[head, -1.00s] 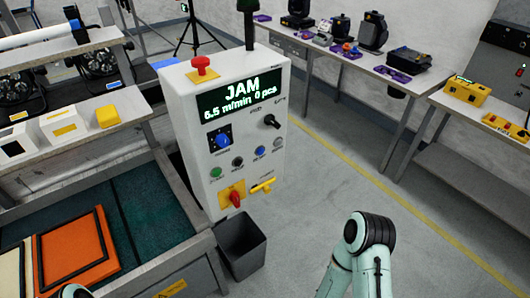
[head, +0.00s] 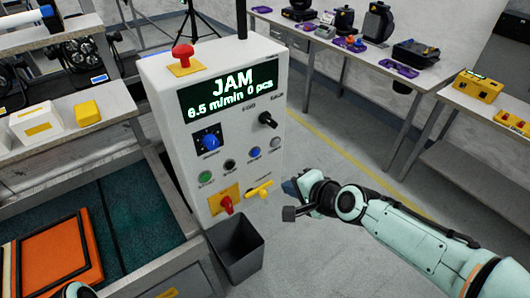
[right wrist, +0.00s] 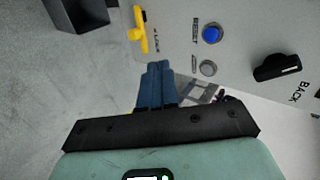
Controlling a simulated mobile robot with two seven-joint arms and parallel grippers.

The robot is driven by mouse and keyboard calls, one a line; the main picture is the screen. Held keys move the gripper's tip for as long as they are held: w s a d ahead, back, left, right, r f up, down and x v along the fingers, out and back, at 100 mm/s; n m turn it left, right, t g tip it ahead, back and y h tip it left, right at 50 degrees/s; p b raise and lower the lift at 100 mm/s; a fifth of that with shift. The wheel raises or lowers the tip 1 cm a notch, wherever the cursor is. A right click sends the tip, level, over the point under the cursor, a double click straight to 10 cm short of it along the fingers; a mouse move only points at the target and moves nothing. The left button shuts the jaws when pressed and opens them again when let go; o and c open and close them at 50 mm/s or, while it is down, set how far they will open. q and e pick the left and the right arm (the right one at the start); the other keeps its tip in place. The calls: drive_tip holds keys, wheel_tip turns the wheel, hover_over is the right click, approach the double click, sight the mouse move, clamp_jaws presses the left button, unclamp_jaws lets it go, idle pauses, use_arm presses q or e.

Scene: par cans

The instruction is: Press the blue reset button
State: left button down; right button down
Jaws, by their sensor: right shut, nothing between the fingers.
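The blue reset button (head: 254,153) is on the front of the white control cabinet (head: 188,110), right of a black button and left of a grey one. In the right wrist view the blue button (right wrist: 212,34), labelled RESET, is above and right of my fingers. My right gripper (head: 289,190) is shut and empty, in front of the cabinet, below and right of the button and apart from it. Its blue fingers (right wrist: 158,84) are together in the right wrist view. Of my left arm only a small piece shows at the bottom left; its gripper is out of sight.
The cabinet screen (head: 228,92) reads JAM. A yellow handle (head: 258,189) sticks out below the buttons, near my right gripper. A red knob (head: 226,204) is on a yellow plate beside it. A dark bin (head: 236,250) stands below. A conveyor (head: 130,215) is at left.

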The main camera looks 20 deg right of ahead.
sight(256, 153)
use_arm(q)
drive_tip(key=shift+w+d+f, duration=0.2)
drive_tip(key=shift+w+f, duration=0.05)
use_arm(e)
wheel_tip(256, 153, up, 7)
drive_tip(key=s+t, duration=0.1)
drive_tip(key=shift+s+m+y, duration=0.2)
drive_tip(key=shift+m+y, duration=0.1)
drive_tip(key=shift+m, duration=0.1)
drive_tip(key=shift+f, duration=0.1)
